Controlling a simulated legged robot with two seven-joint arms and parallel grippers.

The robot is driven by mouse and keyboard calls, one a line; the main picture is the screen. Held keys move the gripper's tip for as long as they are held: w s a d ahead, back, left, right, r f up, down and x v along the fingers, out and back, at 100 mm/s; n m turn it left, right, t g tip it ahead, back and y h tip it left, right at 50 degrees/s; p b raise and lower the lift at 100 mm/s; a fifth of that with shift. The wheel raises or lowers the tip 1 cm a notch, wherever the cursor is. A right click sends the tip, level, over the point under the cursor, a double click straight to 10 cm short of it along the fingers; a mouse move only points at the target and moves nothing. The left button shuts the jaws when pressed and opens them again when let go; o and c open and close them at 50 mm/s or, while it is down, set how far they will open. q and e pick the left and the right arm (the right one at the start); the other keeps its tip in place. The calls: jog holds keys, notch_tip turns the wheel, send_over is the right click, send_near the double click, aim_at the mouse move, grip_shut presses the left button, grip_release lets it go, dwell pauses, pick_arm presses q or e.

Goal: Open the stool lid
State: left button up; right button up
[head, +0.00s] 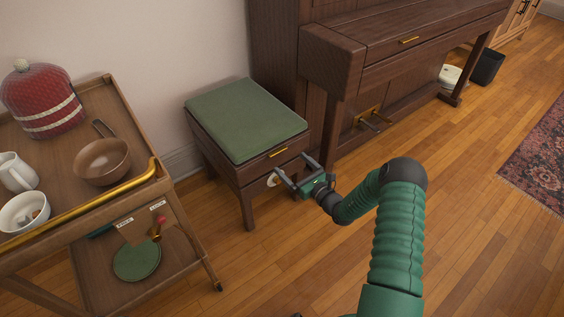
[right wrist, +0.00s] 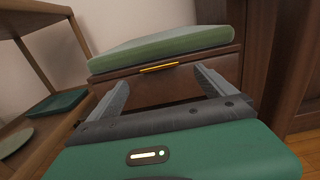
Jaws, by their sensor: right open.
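The stool (head: 243,180) is dark wood with a green cushioned lid (head: 245,118), standing between the trolley and the piano. The lid lies flat and closed. My right gripper (head: 291,172) is open and empty, in front of the stool's front face and just below the handle. In the right wrist view its two fingers (right wrist: 164,85) point at the front face, one on each side below the handle. My left gripper is not in view.
The piano (head: 345,75) stands close at the stool's right. Wood floor in front is clear.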

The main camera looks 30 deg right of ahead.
aim_at(279, 153)
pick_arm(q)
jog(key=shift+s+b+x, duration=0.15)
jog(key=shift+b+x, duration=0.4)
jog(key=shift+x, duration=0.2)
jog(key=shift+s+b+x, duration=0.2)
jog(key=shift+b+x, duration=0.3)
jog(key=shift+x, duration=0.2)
pick_arm(e)
jog(key=shift+w+a, duration=0.15)
jog(key=shift+w, duration=1.45)
jog(key=shift+w+a, duration=0.15)
jog(key=shift+w, duration=1.4)
